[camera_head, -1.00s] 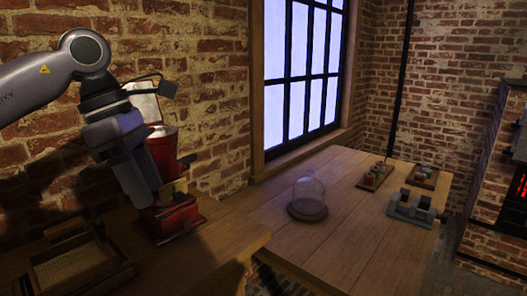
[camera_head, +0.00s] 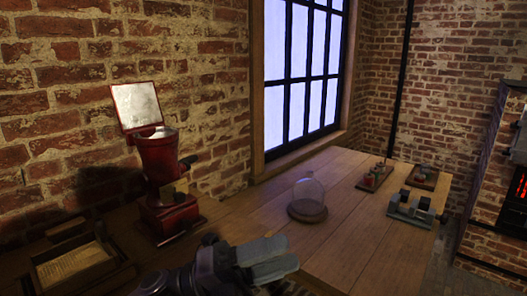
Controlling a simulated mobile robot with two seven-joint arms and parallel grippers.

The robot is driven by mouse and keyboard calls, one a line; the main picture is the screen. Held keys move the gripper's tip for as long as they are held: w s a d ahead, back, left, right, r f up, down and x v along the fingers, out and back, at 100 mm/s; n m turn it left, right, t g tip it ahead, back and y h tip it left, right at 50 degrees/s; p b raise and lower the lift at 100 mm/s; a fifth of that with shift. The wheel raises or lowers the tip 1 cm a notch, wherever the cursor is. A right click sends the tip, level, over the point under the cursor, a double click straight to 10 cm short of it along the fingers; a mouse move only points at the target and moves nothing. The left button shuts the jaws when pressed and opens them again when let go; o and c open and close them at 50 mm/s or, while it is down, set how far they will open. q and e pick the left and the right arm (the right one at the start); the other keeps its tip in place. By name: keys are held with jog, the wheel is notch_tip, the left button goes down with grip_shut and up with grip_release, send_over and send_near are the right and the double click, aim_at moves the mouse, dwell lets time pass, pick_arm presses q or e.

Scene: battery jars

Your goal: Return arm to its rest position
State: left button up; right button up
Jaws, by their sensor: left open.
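My left gripper (camera_head: 268,262) is low in the view, in front of the near edge of the wooden tables. Its grey fingers point to the right and hold nothing that I can see. The arm behind it runs off the bottom edge. My right gripper is not in view. A red machine (camera_head: 165,190) with a raised square lid stands upright on the left table, apart from the gripper.
A glass bell jar (camera_head: 308,196) on a wooden base stands on the right table (camera_head: 342,236). A grey device (camera_head: 416,209) and small boards (camera_head: 374,177) lie behind it. A wooden tray (camera_head: 75,264) sits at lower left. Brick walls border the tables.

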pick_arm(q)
jog(key=a+f+n+t+y, duration=0.7)
jog(key=f+n, duration=0.3)
jog(key=n, duration=0.3)
jog(key=a+f+n+t+y, duration=0.5)
jog(key=f+n+t+y, duration=0.3)
jog(key=n, duration=0.6)
jog(key=s+a+f+n+g+y, duration=0.2)
jog(key=s+a+f+n+g, duration=0.1)
jog(key=s+f, duration=0.4)
jog(key=s+a+f+n+g+y, duration=0.3)
jog(key=s+a+f+n, duration=0.2)
jog(key=f, duration=0.6)
jog(key=shift+s+a+f+n, duration=0.35)
jog(key=shift+s+a, duration=0.6)
jog(key=shift+s, duration=0.25)
jog(key=shift+o, duration=0.2)
